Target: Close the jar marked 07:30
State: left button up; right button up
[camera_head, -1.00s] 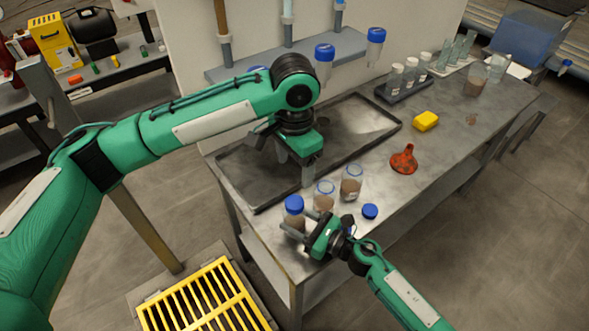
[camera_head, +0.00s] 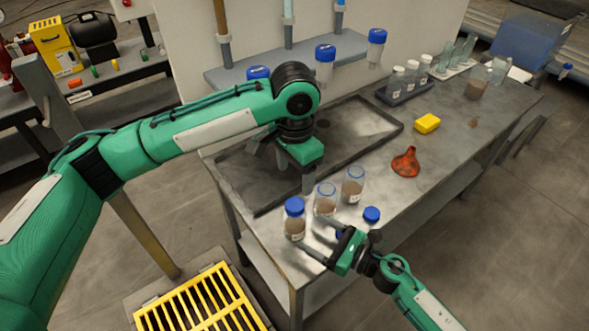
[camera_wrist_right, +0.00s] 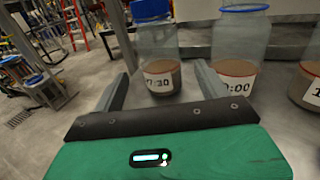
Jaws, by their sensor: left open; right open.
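The jar marked 07:30 (camera_wrist_right: 160,55) stands upright with brown contents and a blue lid (camera_wrist_right: 151,9) on top. In the head view it is the nearest jar (camera_head: 294,225), its lid (camera_head: 294,205) seated level; how tight cannot be told. My right gripper (camera_head: 308,232) is open and empty, with its fingers pointing at this jar from the front right. In the wrist view the jar stands beyond and between the fingertips (camera_wrist_right: 160,82), apart from them. My left gripper (camera_head: 290,172) is open above the tray's near edge, fingers down, partly hidden by its arm.
Two lidless jars (camera_head: 325,200) (camera_head: 352,186) stand beside it. A loose blue lid (camera_head: 371,214) lies nearby; another blue piece (camera_head: 340,233) is partly behind my right gripper. An orange funnel (camera_head: 405,162), yellow sponge (camera_head: 427,123) and dark tray (camera_head: 372,128) are farther back.

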pick_arm(q)
notch_tip(320, 180, down, 3)
jog(key=shift+r+b, duration=0.15)
jog(key=shift+b, duration=0.85)
pick_arm(e)
jog(key=v, duration=0.6)
jog(key=shift+s+d+f, duration=0.15)
jog(key=shift+d+f, duration=0.05)
jog(key=shift+d, duration=0.05)
jog(key=shift+s+d+r, duration=0.2)
jog(key=shift+s+d, duration=0.1)
jog(key=shift+d, duration=0.2)
